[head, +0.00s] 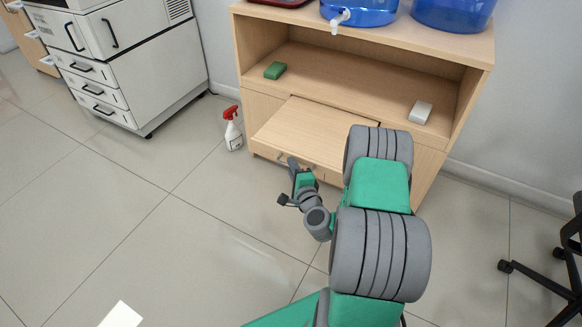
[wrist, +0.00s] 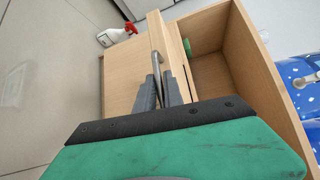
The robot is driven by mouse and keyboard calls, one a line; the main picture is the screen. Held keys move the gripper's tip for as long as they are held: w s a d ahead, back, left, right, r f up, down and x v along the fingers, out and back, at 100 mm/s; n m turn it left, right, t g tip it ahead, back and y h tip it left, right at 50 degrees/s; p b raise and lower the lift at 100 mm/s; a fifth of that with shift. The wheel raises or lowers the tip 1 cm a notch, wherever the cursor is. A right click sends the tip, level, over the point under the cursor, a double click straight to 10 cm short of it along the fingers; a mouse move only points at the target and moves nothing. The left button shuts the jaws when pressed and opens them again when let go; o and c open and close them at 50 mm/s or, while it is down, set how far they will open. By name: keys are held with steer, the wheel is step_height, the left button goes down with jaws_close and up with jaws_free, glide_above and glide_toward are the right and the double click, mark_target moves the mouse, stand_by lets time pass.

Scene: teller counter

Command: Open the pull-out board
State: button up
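The pull-out board (head: 315,125) is a light wood panel in the wooden cabinet. It sticks out past the cabinet front, below the open shelf. A grey bar handle (wrist: 156,60) is on its front edge and shows partly in the head view. My gripper (head: 291,162) is at this handle, low in front of the board. In the wrist view my gripper's two grey fingers (wrist: 158,84) lie close together on both sides of the bar and look shut on it. My arm hides the board's right front part in the head view.
A green block (head: 275,70) and a white block (head: 420,111) lie on the cabinet shelf. Blue containers (head: 360,10) stand on top. A spray bottle (head: 233,130) stands on the floor left of the cabinet, near a printer (head: 140,60). The floor in front is mostly clear.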

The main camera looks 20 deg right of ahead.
steer(key=o, duration=0.4)
steer(key=shift+c, duration=0.2)
steer(key=s+r, duration=0.1)
steer(key=s, duration=0.6)
steer(key=shift+s+a, duration=0.35)
steer(key=shift+a, duration=0.1)
steer(key=w+a+r+n+g+y+p, duration=0.1)
steer(key=a+r+n+g+y+p, duration=0.25)
steer(key=a+r+n+p, duration=0.55)
steer(key=w+a+r+n+g+y+p, duration=0.1)
steer(key=a+r+n+g+y+p, duration=0.2)
steer(key=a+r+n+y+p, duration=0.65)
steer(key=s+d+r+g+h+p, duration=0.2)
steer(key=s+r+h+p, duration=0.1)
steer(key=r, duration=0.6)
steer(key=s+d+r+n+g+h+p, duration=0.1)
steer(key=s+r+g+h+p, duration=0.1)
steer(key=s+r+h+p, duration=0.2)
steer(key=s+d+r+n+g+h+p, duration=0.1)
steer(key=s+r+h+p, duration=0.3)
steer(key=s+r, duration=0.6)
step_height(320, 180, up, 5)
steer(key=d+g+p, duration=0.1)
steer(key=p, duration=0.1)
steer(key=shift+d+p, duration=0.35)
